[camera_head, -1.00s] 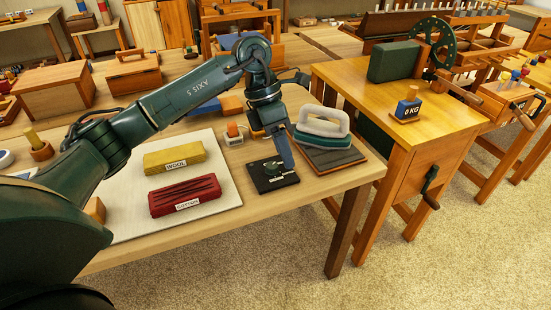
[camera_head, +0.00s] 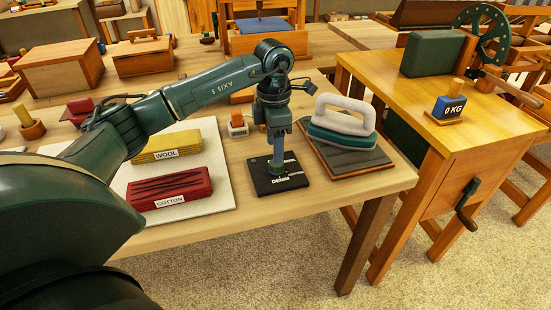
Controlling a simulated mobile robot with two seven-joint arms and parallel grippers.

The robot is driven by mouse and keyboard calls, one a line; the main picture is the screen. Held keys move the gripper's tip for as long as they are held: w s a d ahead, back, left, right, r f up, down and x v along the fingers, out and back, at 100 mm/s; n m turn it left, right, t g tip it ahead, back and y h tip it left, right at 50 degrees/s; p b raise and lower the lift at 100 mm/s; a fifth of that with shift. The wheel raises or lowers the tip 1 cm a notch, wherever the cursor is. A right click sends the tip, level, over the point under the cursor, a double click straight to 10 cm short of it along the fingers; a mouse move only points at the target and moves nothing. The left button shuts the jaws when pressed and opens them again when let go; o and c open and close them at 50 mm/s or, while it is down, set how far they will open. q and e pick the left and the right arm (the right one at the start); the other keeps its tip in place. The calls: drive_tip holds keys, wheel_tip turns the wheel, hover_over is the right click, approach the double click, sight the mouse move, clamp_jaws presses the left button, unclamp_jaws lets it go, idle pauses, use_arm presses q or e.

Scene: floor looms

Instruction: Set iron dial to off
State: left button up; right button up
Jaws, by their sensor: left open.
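The iron dial's black plate (camera_head: 262,183) lies flat near the table's front edge, with small white lettering, part of which seems to read DENIM. My left gripper (camera_head: 277,166) points straight down over the middle of this plate. Its fingers are open, seen edge-on, and cover the knob, so I cannot see where the dial points or whether the fingers touch it. The iron (camera_head: 343,128), with a pale handle and green body, rests on a dark pad on a wooden board just right of the plate. My right gripper is out of view.
A yellow WOOL block (camera_head: 167,143) and a red COTTON block (camera_head: 170,188) lie on a white board (camera_head: 222,190) to the left. A small orange-and-white item (camera_head: 237,127) stands behind the plate. A separate wooden stand with a 0 KG block (camera_head: 448,108) is at the right.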

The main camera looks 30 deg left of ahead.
sight(277, 166)
use_arm(q)
drive_tip(key=shift+d+f, duration=0.1)
drive_tip(key=shift+f, duration=2.3)
drive_tip(key=c, duration=1)
drive_tip(key=shift+s+r+n, duration=0.1)
drive_tip(key=shift+n, duration=0.3)
drive_tip(key=n+p, duration=0.2)
drive_tip(key=n, duration=0.3)
drive_tip(key=shift+n, duration=0.3)
drive_tip(key=n+p, duration=0.1)
drive_tip(key=n, duration=0.4)
drive_tip(key=shift+d+t, duration=0.15)
drive_tip(key=shift+t, duration=0.15)
drive_tip(key=shift+n+p, duration=0.3)
drive_tip(key=shift+n, duration=0.1)
